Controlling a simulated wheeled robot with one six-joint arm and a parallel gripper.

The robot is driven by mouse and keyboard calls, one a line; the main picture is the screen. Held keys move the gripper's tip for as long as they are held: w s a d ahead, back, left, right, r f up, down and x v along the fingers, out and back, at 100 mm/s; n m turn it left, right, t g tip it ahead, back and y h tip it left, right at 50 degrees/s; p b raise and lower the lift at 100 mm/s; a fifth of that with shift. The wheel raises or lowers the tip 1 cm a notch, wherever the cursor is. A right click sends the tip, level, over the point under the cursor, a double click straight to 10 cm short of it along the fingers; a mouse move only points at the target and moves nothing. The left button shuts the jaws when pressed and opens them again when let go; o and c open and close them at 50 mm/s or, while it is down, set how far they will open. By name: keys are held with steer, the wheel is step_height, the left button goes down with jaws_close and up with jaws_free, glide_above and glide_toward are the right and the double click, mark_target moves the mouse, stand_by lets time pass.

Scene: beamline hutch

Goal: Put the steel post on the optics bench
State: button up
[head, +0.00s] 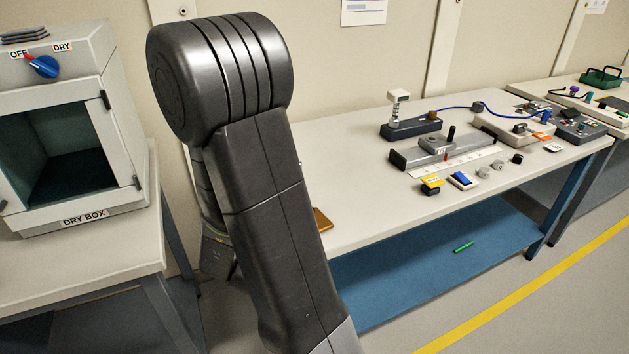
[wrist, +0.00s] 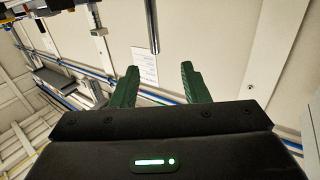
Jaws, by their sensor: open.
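My gripper (wrist: 160,70) shows in the wrist view with its two dark green fingers spread and nothing between them. A thin steel rod, which looks like the steel post (wrist: 153,25), comes down from the top edge of that view. Its end is beyond the fingertips, a little left of the middle of the gap, apart from both fingers. Its other end is out of the picture. In the head view my arm hides the gripper, and I cannot make out the post. The long pale bench (head: 360,215), which seems to be the optics bench, stands right of my arm.
The bench holds a grey rail (head: 408,160), a dark stand with a white top (head: 411,131) and several small parts. A dry box (head: 88,205) with an open front stands left. A green marker (head: 464,247) lies on the blue lower shelf. The bench's near left top is mostly clear.

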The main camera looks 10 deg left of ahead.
steer(key=w, duration=0.4)
steer(key=w+p, duration=0.1)
steer(key=w, duration=0.4)
steer(key=w+d, duration=0.1)
steer(key=w, duration=0.3)
steer(key=shift+w+r+p, duration=0.2)
steer(key=shift+w+p, duration=0.1)
steer(key=shift+w, duration=0.65)
jaws_close()
